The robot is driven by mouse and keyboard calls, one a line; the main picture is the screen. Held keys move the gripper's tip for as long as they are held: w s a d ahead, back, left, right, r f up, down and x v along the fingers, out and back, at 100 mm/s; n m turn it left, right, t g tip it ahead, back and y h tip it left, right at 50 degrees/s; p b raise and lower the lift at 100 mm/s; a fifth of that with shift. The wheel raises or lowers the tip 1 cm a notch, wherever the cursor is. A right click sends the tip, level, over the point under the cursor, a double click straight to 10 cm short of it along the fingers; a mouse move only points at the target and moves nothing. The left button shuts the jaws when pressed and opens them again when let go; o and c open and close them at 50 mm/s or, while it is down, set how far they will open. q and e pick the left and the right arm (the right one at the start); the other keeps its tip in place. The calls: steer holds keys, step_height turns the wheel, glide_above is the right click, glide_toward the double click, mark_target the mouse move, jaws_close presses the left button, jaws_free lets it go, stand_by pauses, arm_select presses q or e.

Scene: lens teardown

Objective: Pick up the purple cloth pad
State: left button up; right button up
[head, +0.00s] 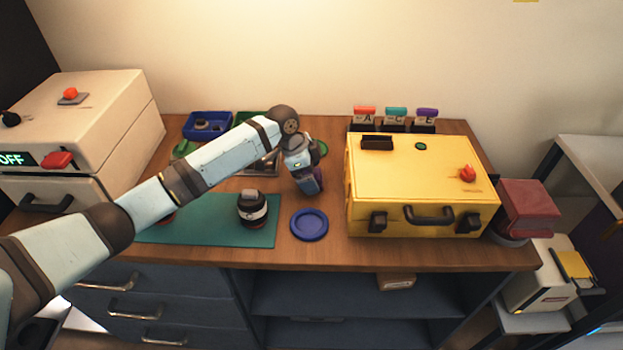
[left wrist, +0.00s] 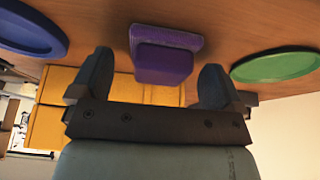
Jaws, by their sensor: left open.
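The purple cloth pad (left wrist: 165,58) shows in the left wrist view, a block with a wider base on the wooden table top. It lies between the two fingers of my left gripper (left wrist: 156,66), with a gap on both sides. The gripper is open and holds nothing. In the head view my left gripper (head: 308,187) points down over the table, between the green mat and the yellow case. There the pad is mostly hidden behind the gripper. My right gripper is not in view.
A blue round dish (head: 309,224) lies just in front of the gripper. The yellow case (head: 420,180) stands close on the right. A green dish (left wrist: 276,66) is near the pad. A black-and-white lens (head: 252,208) stands on the green mat (head: 205,232).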

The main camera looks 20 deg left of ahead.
arm_select(q)
steer(key=shift+d+f, duration=0.1)
steer(key=shift+f, duration=0.1)
steer(key=c, duration=1)
steer(key=shift+r, duration=0.1)
